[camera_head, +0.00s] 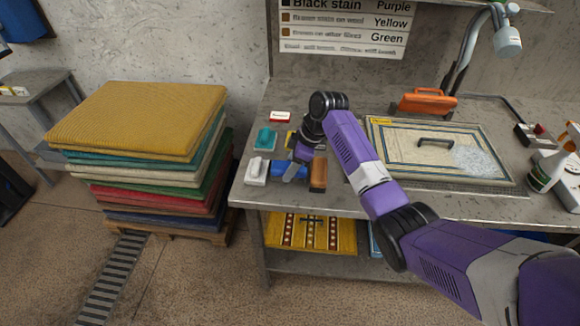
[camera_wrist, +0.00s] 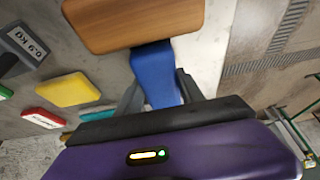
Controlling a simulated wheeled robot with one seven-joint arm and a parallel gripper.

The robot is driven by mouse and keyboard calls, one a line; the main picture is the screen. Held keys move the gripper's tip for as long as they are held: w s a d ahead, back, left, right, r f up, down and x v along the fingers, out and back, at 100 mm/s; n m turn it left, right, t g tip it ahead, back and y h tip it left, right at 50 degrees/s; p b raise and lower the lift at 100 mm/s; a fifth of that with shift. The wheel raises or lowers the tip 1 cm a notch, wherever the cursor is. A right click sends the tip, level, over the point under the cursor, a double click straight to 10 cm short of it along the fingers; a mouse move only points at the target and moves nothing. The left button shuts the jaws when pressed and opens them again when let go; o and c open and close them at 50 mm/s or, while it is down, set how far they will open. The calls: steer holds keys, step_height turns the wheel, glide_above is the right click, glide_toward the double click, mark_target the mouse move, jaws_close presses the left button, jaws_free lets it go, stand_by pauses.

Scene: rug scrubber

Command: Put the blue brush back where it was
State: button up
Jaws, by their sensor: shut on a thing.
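The blue brush (camera_head: 288,170) is at the front left of the metal table in the head view, between a white brush (camera_head: 256,171) and a brown block (camera_head: 318,174). My gripper (camera_head: 291,172) is shut on it from above. In the wrist view the blue brush (camera_wrist: 155,75) shows between my gripper's dark fingers (camera_wrist: 158,98). A wood-coloured block (camera_wrist: 130,22) covers or adjoins its far end; I cannot tell whether it belongs to the brush. I cannot tell whether the brush touches the table.
A teal brush (camera_head: 265,139) and a red-and-white block (camera_head: 280,117) lie behind. A yellow block (camera_wrist: 75,90) and a dark 0.9 kg block (camera_wrist: 25,45) show in the wrist view. A rug (camera_head: 395,160) lies right; stacked rugs (camera_head: 140,120) stand left of the table.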

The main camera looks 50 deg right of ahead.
steer(key=shift+f, duration=0.1)
steer(key=o, duration=1.3)
steer(key=shift+c, duration=0.2)
steer(key=b+v, duration=0.1)
steer(key=v, duration=1.1)
